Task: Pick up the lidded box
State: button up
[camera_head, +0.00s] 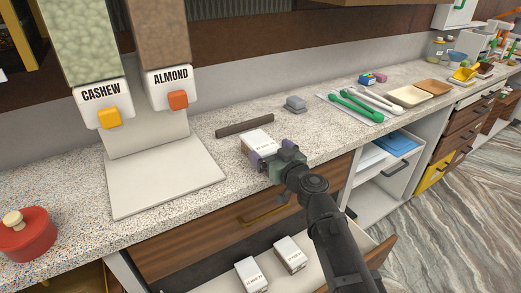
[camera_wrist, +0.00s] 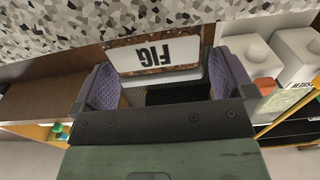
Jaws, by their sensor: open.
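A small white box (camera_head: 260,141) with dark print on top sits on the speckled counter, near its front edge. My gripper (camera_head: 273,154) is at the box's near side, with its purple fingers apart. The fingers and gripper body hide part of the box in the head view. In the wrist view, a face with a white FIG label (camera_wrist: 155,57) lies between the two purple fingers of my gripper (camera_wrist: 160,86). I cannot tell whether either finger touches it. The lid seam cannot be made out.
Behind the box are a dark bar (camera_head: 244,125) and a small grey block (camera_head: 296,103). CASHEW (camera_head: 101,103) and ALMOND (camera_head: 170,88) dispensers stand left. Two white boxes (camera_head: 250,274) (camera_head: 290,254) lie in the open drawer below. Green tongs (camera_head: 355,104) lie right.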

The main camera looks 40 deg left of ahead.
aim_at(265, 145)
jog(key=x, duration=0.3)
jog(key=shift+w+a, duration=0.1)
jog(key=shift+a, duration=0.15)
jog(key=c, duration=1.2)
jog(key=shift+o, duration=0.2)
notch_tip(265, 145, up, 20)
jog(key=p, duration=2)
